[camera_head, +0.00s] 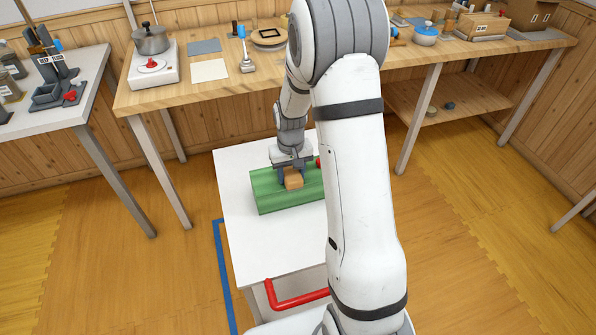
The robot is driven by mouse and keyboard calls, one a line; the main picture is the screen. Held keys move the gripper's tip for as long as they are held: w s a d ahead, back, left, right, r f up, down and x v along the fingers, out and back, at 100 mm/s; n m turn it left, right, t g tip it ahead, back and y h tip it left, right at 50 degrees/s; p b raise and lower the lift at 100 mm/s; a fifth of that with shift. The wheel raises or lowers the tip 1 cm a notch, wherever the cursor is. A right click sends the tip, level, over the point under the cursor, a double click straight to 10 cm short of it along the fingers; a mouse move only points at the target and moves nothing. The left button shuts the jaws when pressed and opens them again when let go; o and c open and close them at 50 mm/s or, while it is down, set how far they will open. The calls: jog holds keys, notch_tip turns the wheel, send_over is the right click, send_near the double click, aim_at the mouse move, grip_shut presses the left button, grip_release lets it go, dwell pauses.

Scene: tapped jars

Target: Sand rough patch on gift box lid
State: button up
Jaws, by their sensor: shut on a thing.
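A green box (268,195), seemingly the gift box, lies on the small white table (240,245). Its right part is hidden behind my arm. My gripper (293,174) points down over the box and is shut on a small orange-tan block (294,181), which looks like a sanding block. The block is at the box's top; I cannot tell whether it touches the lid. I cannot make out a rough patch from here. A small red thing (319,162) shows at the box's back edge, partly hidden by my arm.
A long wooden bench (215,88) behind holds a pot (150,40) on a white burner (153,66), cloths and tools. A grey-white table (70,115) with a stand is at left. A red bar (298,299) is at the white table's front. The table's front left is clear.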

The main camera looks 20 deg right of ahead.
aim_at(265, 187)
jog(key=shift+a, duration=1.35)
jog(key=shift+a, duration=2.6)
notch_tip(265, 187, up, 7)
jog(key=p, duration=0.4)
jog(key=shift+p, duration=0.4)
